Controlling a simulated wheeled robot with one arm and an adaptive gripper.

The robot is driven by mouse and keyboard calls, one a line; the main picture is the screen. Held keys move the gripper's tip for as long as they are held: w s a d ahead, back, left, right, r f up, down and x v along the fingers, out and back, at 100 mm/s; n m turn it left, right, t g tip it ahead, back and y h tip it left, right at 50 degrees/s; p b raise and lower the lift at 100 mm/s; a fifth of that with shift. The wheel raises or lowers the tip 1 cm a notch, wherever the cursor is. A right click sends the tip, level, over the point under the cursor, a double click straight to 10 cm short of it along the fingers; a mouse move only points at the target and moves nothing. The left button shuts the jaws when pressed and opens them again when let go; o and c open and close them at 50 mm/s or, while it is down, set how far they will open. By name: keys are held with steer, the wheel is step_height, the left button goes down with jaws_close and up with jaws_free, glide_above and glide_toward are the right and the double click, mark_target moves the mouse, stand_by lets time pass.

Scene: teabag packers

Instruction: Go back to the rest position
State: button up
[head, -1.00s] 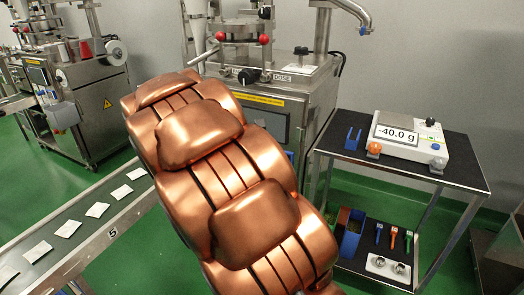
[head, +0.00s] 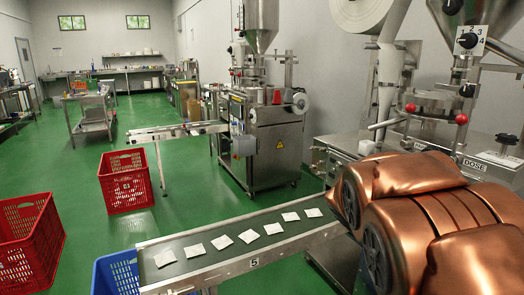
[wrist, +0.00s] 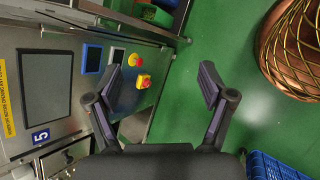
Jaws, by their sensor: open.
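My gripper (wrist: 164,90) shows in the wrist view with its two dark fingers spread wide apart and nothing between them. Green floor and the edge of a machine lie beyond the fingers. The control panel of packing machine 5 (wrist: 45,80), with a dark screen and red and yellow knobs, is to the left of the fingers. In the head view my copper arm fills the lower right, and my gripper is not visible there.
In the head view, a conveyor (head: 199,267) carries several white teabags. A blue crate (head: 118,272) stands at its near end. Red crates (head: 125,180) stand on the green floor at left. Another packing machine (head: 273,145) stands behind. Open floor (head: 75,200) lies between.

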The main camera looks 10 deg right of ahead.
steer(key=s+a+f+m+y, duration=0.35)
steer(key=s+a, duration=0.45)
steer(key=a, duration=0.4)
steer(key=s+a+f+m+y, duration=0.25)
steer(key=s+a+y, duration=0.25)
steer(key=s+a, duration=0.6)
step_height(320, 180, up, 15)
steer(key=w+a+p, duration=0.2)
steer(key=w+p, duration=0.1)
steer(key=p, duration=1.1)
steer(key=shift+f, duration=0.2)
